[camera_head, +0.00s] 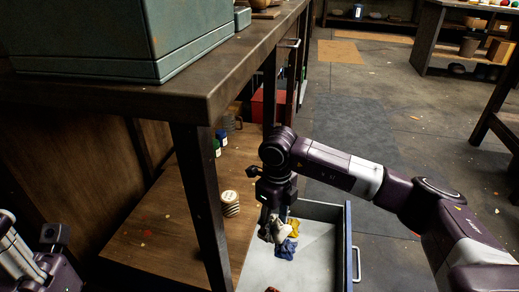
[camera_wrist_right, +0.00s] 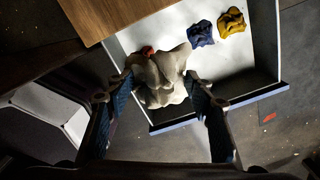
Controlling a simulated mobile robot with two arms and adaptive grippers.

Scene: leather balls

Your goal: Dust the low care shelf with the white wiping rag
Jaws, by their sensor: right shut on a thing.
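The white wiping rag (camera_head: 271,231) hangs crumpled and greyish-white in my right gripper (camera_head: 274,208), over the open drawer (camera_head: 325,210). In the right wrist view the rag (camera_wrist_right: 160,75) sits between the two fingertips of my right gripper (camera_wrist_right: 160,86), which is shut on it. Whether the rag touches the drawer floor, I cannot tell. The low care shelf (camera_head: 150,235) is a brown wooden board under the bench, left of the drawer, with small light and reddish specks on it. Part of my left arm shows at the lower left of the head view; its gripper is not visible.
A blue cloth (camera_head: 287,250) and a yellow cloth (camera_head: 294,226) lie in the drawer. A round striped tin (camera_head: 230,203) and small bottles (camera_head: 221,138) stand on the shelf. A bench leg (camera_head: 203,205) rises in front. A large green box (camera_head: 110,40) sits on the bench top.

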